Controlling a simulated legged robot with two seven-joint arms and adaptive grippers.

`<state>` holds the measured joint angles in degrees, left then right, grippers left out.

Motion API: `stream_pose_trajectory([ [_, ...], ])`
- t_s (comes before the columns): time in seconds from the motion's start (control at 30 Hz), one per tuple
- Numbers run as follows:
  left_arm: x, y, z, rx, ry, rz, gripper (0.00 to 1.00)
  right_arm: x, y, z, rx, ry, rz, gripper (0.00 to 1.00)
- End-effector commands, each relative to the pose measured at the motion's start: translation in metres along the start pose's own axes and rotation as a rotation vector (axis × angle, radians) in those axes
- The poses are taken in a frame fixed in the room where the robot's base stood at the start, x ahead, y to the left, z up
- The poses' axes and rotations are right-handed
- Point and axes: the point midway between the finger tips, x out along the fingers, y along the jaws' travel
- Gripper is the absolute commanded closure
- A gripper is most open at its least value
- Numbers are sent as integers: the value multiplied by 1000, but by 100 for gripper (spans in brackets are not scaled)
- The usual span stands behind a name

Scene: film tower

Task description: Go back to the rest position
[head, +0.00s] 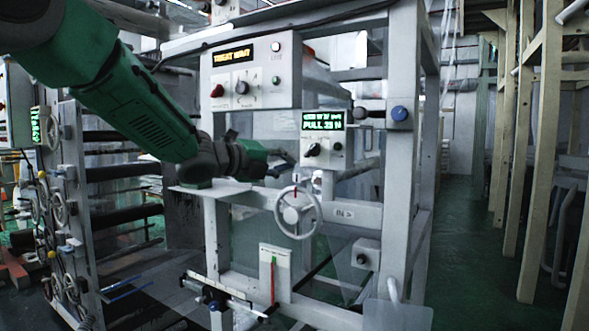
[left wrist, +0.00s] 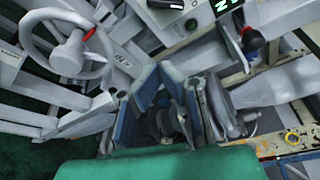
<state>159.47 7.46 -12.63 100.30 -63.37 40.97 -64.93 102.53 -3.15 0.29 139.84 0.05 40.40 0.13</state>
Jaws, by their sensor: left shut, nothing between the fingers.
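My left gripper (head: 284,164) is at the end of the green arm that comes in from the left. It is shut with nothing in it, in front of the grey machine frame (head: 408,150), above and left of a white handwheel (head: 292,214) and left of a small display box. In the left wrist view the blue-padded fingers (left wrist: 165,85) show low in the middle. The handwheel (left wrist: 74,48) with its red mark is at the upper left there, apart from the fingers. My right gripper is not in view.
A control panel (head: 256,90) with lit display and knobs tops the frame. The small box (head: 323,152) reads "PULL". A rack of rollers (head: 122,171) stands left. A grey plate (head: 398,316) is at the bottom. The green floor (head: 470,262) at right is clear beside wooden posts (head: 541,150).

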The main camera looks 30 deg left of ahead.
Motion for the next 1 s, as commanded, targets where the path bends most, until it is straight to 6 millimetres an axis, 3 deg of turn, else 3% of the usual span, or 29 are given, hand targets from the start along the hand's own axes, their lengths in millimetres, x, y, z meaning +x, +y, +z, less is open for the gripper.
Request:
stream_pose_trajectory([
  [0.4, 1, -1, -1, 1, 0, 0, 100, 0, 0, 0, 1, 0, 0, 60],
  [0.53, 5, 16, -9, -49, 7, 21, 100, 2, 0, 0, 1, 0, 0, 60],
  [0.67, 19, 74, -42, -226, 21, 95, 100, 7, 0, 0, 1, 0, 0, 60],
  [0.8, 27, 164, -100, -522, 12, 229, 100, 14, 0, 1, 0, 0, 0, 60],
  [1.0, 8, 287, -190, -935, -76, 449, 100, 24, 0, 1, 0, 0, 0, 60],
])
